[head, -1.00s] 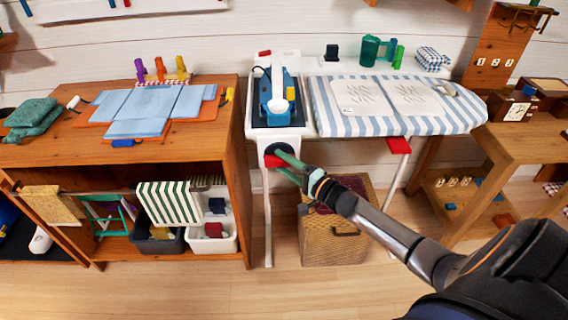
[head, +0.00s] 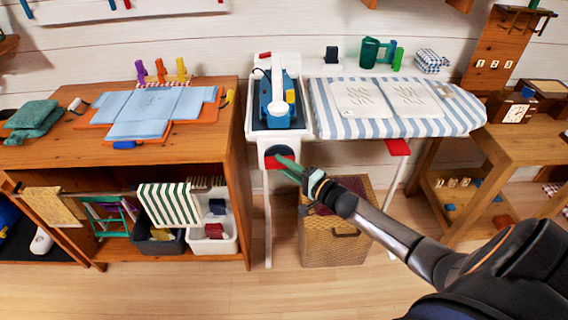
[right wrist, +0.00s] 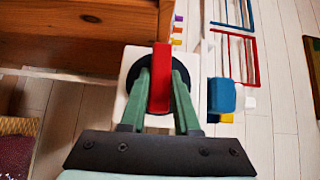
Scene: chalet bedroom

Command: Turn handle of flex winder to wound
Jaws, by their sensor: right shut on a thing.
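The flex winder is a black disc (head: 279,153) on the front of the white stand under the blue iron. Its red handle (right wrist: 160,80) shows in the right wrist view, between the green fingers. My right gripper (head: 286,163) is at the disc, its fingers shut on the red handle; the gripper also shows in the right wrist view (right wrist: 160,95). In the head view the fingers hide much of the handle, and a bit of red shows at their left. The left gripper is not in view.
The blue iron (head: 276,100) stands above the winder. The striped ironing board (head: 350,122) extends to the right, with a red tab (head: 397,147) below. A wicker hamper (head: 330,241) stands below my arm. A wooden cabinet (head: 236,150) is close on the left.

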